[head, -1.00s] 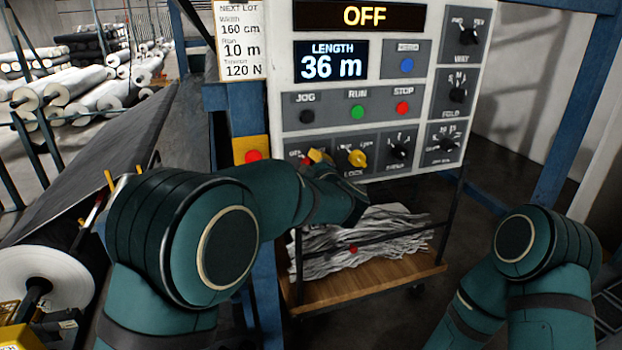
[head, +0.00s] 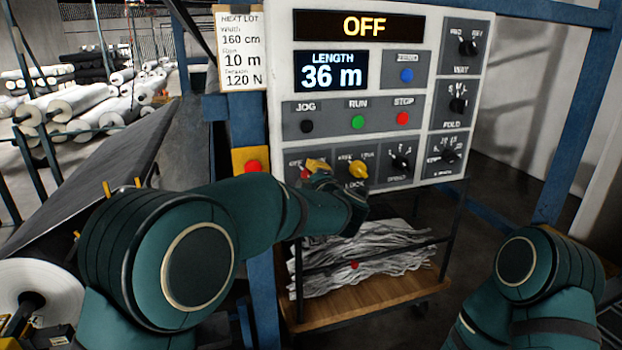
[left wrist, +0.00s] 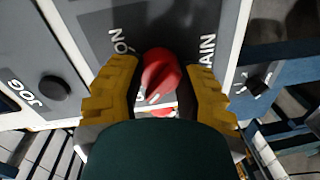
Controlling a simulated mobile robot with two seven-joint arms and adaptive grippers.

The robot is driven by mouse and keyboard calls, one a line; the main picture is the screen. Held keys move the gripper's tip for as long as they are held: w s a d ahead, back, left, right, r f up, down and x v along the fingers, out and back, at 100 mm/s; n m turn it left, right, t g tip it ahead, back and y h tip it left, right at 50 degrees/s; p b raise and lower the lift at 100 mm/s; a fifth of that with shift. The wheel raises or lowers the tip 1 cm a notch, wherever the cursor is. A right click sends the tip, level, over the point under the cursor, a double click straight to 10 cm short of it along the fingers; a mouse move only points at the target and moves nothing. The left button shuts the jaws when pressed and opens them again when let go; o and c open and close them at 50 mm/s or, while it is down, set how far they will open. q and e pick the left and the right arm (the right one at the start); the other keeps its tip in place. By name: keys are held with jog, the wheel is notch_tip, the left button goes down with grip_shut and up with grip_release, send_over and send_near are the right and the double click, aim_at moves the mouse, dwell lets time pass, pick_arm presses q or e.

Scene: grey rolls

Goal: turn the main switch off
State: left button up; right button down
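The main switch is a red knob (left wrist: 160,75) at the lower left of the control panel. In the left wrist view it stands between the two yellow fingers of my left gripper (left wrist: 160,85), with small dark gaps on both sides. Its white mark points down and slightly left there; "ON" and part of "MAIN" show beside it. In the head view my left gripper (head: 317,166) is at the panel and hides much of the red knob (head: 305,175). The panel's top display (head: 363,26) reads OFF. My right gripper is not in view.
A yellow lock knob (head: 357,168) sits just right of the main switch. JOG, RUN and STOP buttons (head: 358,121) are above. A red button on a yellow box (head: 252,165) is left of the panel. A wooden cart (head: 370,298) with grey cloth stands below.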

pick_arm(q)
jog(key=o, duration=0.5)
jog(key=shift+r, duration=0.2)
jog(key=shift+f, duration=0.1)
jog(key=v, duration=1.2)
